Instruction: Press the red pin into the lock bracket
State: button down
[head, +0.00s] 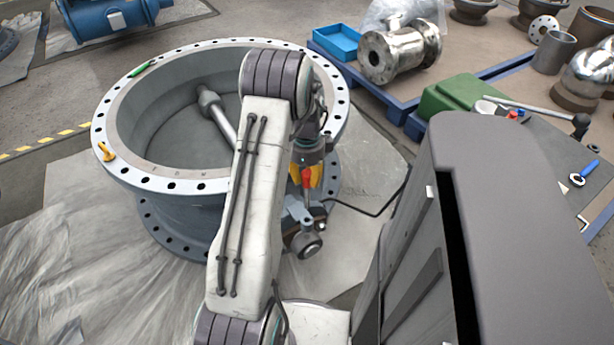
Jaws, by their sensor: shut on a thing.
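The large grey butterfly valve (185,212) stands upright, with its wide flanged opening facing up. My gripper (307,184) points down at the right side of the valve, with yellow fingers partly hidden by my arm. It is shut on the red pin (307,178), whose red part shows between the fingers. The lock bracket (296,209), a small blue-grey metal piece, sits just below the pin on the valve's side. The pin's lower end is close above the bracket. I cannot tell whether it is inside the hole.
A dark round fitting (305,245) juts out below the bracket. A black cable (372,213) runs off to the right. A yellow-handled tool (106,152) and a green tool (143,68) lie on the flange. A green box (455,95) and a blue tray (337,42) stand at upper right.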

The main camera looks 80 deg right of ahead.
jog(key=b, duration=0.4)
send_over(307, 207)
jog(key=shift+d+f, duration=0.2)
jog(key=shift+f, duration=1.2)
jog(key=shift+d+f, duration=0.2)
jog(key=shift+f, duration=1.2)
jog(key=shift+w+f+b, duration=0.1)
jog(key=shift+f+b, duration=4.05)
jog(key=shift+f, duration=1.45)
